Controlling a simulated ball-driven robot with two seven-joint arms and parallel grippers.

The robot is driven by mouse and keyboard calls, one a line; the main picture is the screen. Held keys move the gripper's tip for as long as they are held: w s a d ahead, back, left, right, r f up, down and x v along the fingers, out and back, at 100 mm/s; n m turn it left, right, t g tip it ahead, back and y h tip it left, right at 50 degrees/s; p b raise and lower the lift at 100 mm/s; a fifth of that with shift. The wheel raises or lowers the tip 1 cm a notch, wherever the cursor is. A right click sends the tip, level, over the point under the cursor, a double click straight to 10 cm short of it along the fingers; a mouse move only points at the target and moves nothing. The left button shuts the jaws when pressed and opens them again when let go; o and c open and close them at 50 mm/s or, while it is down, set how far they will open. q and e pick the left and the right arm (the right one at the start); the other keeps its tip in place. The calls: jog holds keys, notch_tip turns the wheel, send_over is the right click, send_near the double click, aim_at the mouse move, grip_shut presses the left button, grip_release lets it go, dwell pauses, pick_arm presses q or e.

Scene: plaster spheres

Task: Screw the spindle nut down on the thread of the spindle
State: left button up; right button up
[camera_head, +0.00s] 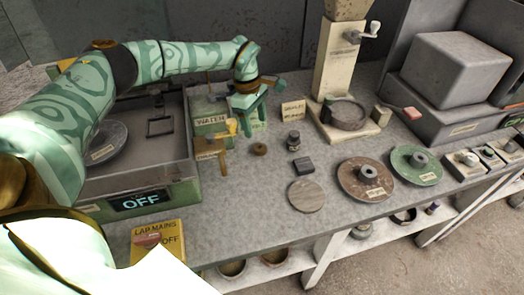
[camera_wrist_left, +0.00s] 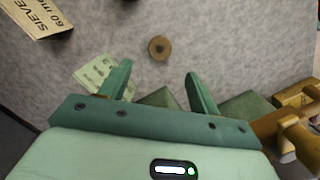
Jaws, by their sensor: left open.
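A small brown ring with a dark centre, which looks like the spindle nut (camera_head: 260,149), lies flat on the grey bench. It also shows in the left wrist view (camera_wrist_left: 160,48), just beyond the fingertips and roughly between them. My left gripper (camera_head: 252,120) is open and empty, above the bench and behind the nut in the head view; its two fingers stand apart in the wrist view (camera_wrist_left: 158,75). A grey lap plate (camera_head: 103,142) sits in the pan at left, partly hidden by my left arm. I cannot make out the threaded spindle. My right gripper is not in view.
The lap machine (camera_head: 160,198) reads OFF. A brass-coloured tap (camera_head: 216,141) stands close left of the nut. A small metal cylinder (camera_head: 294,140), a dark block (camera_head: 304,166), a round disc (camera_head: 306,196) and brown and green plates (camera_head: 366,180) lie to the right.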

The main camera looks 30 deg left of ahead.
aim_at(259, 144)
pick_arm(q)
notch_tip(259, 144, down, 3)
jog(key=shift+w+f, duration=0.15)
jog(key=shift+f, duration=0.25)
jog(key=shift+f+b, duration=0.15)
jog(key=shift+b, duration=0.2)
jog(key=f, duration=0.2)
jog(key=d+f+b, duration=0.1)
jog(key=f, duration=0.1)
jog(key=shift+d+f, duration=0.15)
jog(key=shift+f, duration=0.2)
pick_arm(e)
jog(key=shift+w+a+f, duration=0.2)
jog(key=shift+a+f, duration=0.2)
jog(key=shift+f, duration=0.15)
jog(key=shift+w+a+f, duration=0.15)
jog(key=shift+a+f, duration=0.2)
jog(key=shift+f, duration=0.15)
pick_arm(q)
jog(key=shift+c, duration=0.9)
jog(key=c, duration=1)
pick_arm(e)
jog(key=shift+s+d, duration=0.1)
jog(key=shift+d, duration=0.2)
